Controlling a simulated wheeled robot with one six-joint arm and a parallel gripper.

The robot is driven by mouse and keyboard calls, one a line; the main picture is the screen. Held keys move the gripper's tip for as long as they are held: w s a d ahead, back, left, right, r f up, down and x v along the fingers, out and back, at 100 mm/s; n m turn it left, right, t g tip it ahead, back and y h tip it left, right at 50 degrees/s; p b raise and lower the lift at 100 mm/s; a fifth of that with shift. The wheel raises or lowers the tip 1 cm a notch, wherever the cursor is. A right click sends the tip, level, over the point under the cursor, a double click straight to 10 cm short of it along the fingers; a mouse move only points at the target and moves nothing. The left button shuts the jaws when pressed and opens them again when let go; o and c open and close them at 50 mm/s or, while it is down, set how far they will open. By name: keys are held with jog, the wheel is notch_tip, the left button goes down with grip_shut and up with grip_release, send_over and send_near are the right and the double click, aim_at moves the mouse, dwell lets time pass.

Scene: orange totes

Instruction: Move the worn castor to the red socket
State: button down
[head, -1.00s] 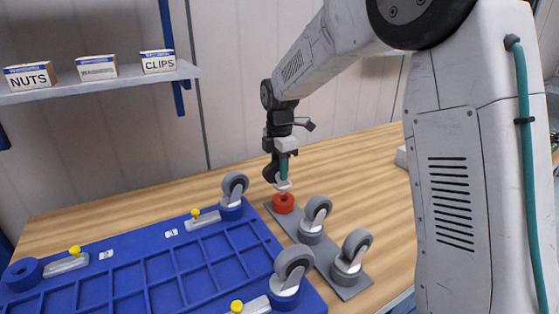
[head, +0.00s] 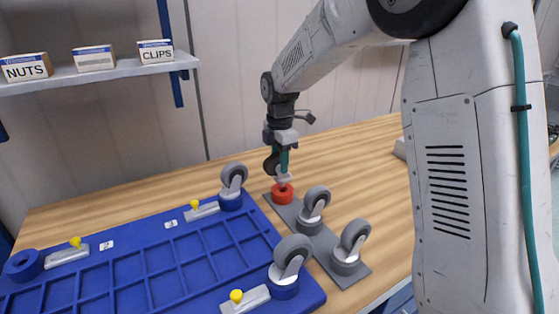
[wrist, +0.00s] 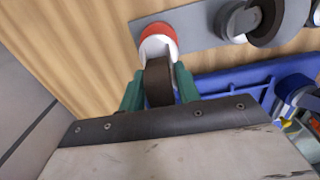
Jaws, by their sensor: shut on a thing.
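My gripper (head: 284,160) has green fingers and is shut on a castor (head: 283,178), whose dark wheel shows beside the fingers. In the wrist view my gripper (wrist: 160,90) has a finger on each side of the castor's dark brown wheel (wrist: 158,82). The red socket (head: 284,195) is a ring at the far end of a grey plate. The castor's pale lower part is right at the top of the red socket, which also shows in the wrist view (wrist: 155,31). I cannot tell how deep the castor sits in it.
The grey plate (head: 322,243) also bears two castors (head: 314,204) (head: 350,240) in grey sockets. A blue tray (head: 150,265) lies left, with castors at two corners (head: 233,179) (head: 291,257), an empty blue socket (head: 23,265) and yellow-knobbed clamps (head: 203,211). Bare table (head: 350,160) lies behind right.

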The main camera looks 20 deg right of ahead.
jog(key=shift+f, duration=0.1)
jog(key=shift+f, duration=1.45)
jog(key=shift+f, duration=0.3)
jog(key=c, duration=0.9)
grip_release()
notch_tip(320, 180, up, 7)
jog(key=shift+r, duration=0.4)
